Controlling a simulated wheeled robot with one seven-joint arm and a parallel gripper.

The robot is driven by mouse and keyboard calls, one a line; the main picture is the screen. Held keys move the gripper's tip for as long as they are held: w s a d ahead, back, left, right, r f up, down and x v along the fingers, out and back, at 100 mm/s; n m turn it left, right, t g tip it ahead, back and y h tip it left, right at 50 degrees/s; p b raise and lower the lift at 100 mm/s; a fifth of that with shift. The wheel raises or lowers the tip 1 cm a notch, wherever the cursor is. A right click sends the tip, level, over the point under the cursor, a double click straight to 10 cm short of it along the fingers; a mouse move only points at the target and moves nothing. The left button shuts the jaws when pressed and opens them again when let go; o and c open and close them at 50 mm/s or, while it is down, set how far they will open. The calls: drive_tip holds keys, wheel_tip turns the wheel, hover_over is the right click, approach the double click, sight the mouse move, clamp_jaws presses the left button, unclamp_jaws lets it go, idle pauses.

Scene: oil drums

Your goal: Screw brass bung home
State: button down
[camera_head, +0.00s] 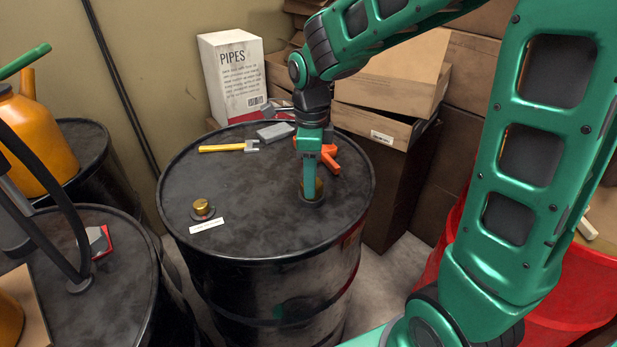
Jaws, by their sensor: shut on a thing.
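A black oil drum (260,225) stands upright in the middle of the view. My gripper (311,187) points straight down over the right part of its lid. It is shut on a brass bung (319,188), which sits at a dark round opening in the lid and is mostly hidden behind the fingers. I cannot tell how deep its thread sits. A second brass bung (202,208) sits in a collar at the left of the lid, with a small white label (207,226) in front of it.
On the lid's far side lie a yellow-handled tool (228,148), a grey block (275,131) and an orange tool (331,158). A white PIPES box (232,77) and cardboard boxes (400,70) stand behind. Other drums (120,260) are at left, a red bin (570,290) at right.

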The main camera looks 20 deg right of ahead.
drive_tip(key=shift+a, duration=0.1)
drive_tip(key=m, duration=0.6)
idle(0.3)
drive_tip(key=c, duration=1)
unclamp_jaws()
drive_tip(key=shift+w, duration=0.1)
drive_tip(key=shift+c, duration=0.2)
